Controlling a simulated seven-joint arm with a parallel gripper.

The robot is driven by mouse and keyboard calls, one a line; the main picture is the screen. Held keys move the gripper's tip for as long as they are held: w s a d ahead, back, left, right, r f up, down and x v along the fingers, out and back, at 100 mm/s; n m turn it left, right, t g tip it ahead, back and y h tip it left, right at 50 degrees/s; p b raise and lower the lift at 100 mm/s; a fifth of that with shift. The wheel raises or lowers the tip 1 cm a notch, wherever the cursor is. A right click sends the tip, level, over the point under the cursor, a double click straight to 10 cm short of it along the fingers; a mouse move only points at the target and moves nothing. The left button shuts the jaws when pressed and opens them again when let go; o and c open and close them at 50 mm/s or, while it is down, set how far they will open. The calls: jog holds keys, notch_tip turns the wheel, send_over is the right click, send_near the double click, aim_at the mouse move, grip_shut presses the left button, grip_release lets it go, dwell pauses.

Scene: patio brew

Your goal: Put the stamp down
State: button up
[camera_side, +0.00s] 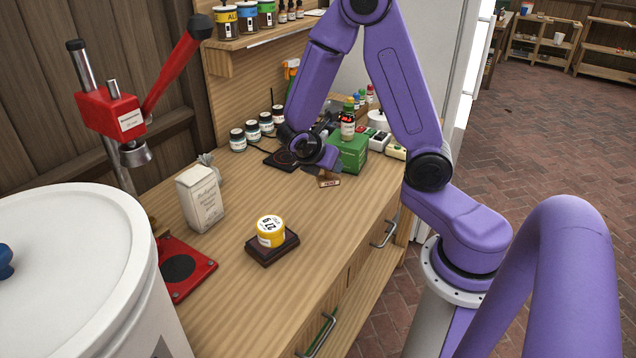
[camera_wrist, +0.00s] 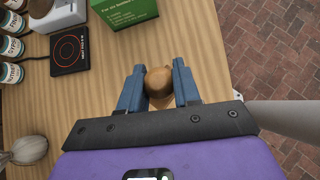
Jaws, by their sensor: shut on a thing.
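The stamp (camera_side: 329,181) has a brown wooden body with a pale label in the side view. In the wrist view its round wooden knob (camera_wrist: 159,80) sits between the two blue fingers of my gripper (camera_wrist: 159,88). My gripper (camera_side: 324,168) is shut on the stamp, low over the wooden bench (camera_side: 225,280), just in front of the green box (camera_side: 347,155). The stamp's underside is hidden in the wrist view, and I cannot tell whether it touches the bench.
A black pad (camera_wrist: 70,51) with an orange ring lies left of my gripper in the wrist view. A yellow tin (camera_side: 271,231) stands on a dark block (camera_side: 272,252). A white bag (camera_side: 200,197) and red press (camera_side: 112,115) are at left. Bench between tin and gripper is clear.

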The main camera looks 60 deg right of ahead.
jog(key=w+f, duration=0.1)
jog(key=w+d+f, duration=0.1)
jog(key=f, duration=0.1)
jog(key=w+f, duration=0.1)
jog(key=f, duration=0.1)
jog(key=shift+w+d, duration=0.2)
jog(key=shift+w, duration=0.15)
jog(key=shift+f, duration=1.45)
jog(key=o, duration=1)
jog(key=shift+f, duration=0.1)
jog(key=shift+o, duration=0.2)
